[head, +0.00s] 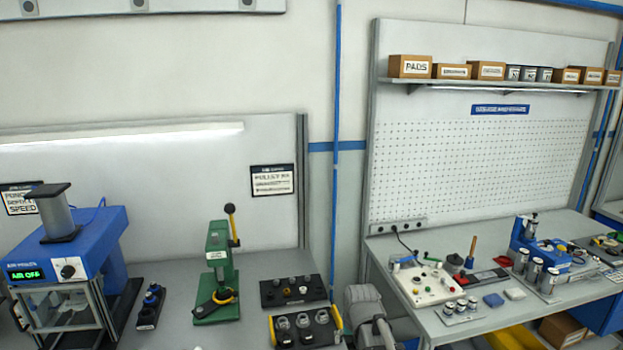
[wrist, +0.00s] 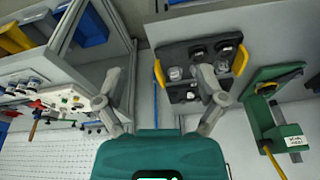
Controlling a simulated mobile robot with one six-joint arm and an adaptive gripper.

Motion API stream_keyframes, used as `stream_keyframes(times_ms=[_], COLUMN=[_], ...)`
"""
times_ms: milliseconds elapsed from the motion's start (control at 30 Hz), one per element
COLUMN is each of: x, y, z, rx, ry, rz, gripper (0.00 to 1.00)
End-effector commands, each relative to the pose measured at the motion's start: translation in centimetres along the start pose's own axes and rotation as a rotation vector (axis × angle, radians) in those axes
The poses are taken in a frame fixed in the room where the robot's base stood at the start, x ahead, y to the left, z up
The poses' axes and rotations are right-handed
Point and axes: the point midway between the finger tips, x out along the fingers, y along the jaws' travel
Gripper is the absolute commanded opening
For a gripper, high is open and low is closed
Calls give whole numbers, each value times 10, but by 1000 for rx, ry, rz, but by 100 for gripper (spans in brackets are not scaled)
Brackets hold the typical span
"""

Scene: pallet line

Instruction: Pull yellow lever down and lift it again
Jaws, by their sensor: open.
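The yellow lever (head: 234,228) stands nearly upright on the green press (head: 217,280) in the head view, with a black ball at its top. The press stands on the left bench, and a yellow and black round part sits at its base. In the wrist view the green press (wrist: 277,112) is at the right edge, and the yellow lever (wrist: 273,160) runs out of the bottom of the picture. My gripper (wrist: 158,75) is open with nothing between its fingers. It is apart from the press and lever, to their left in the wrist view.
A black tray with yellow handles (head: 308,328) holds several grey parts right of the press; a second black tray (head: 293,290) lies behind it. A blue machine (head: 75,245) stands on the left. The right bench (head: 480,325) carries a white lever panel (head: 428,284) and other fixtures.

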Motion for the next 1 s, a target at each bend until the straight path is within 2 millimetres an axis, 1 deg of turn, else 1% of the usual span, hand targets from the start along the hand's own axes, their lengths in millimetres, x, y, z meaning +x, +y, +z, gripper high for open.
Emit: stream_keyframes(times_ms=[33, 100, 200, 300, 333, 467, 1000], x=[7, 9, 10, 10, 10, 9, 8], y=[14, 28, 42, 51, 52, 56, 56], z=[32, 61, 94, 116, 121, 130, 128], rx=[13, 26, 41, 51, 53, 58, 57], ry=[-38, -92, -154, -198, -208, -229, -229], rz=[10, 20, 32, 39, 40, 43, 42], gripper=[89, 89, 89, 89, 89, 89, 89])
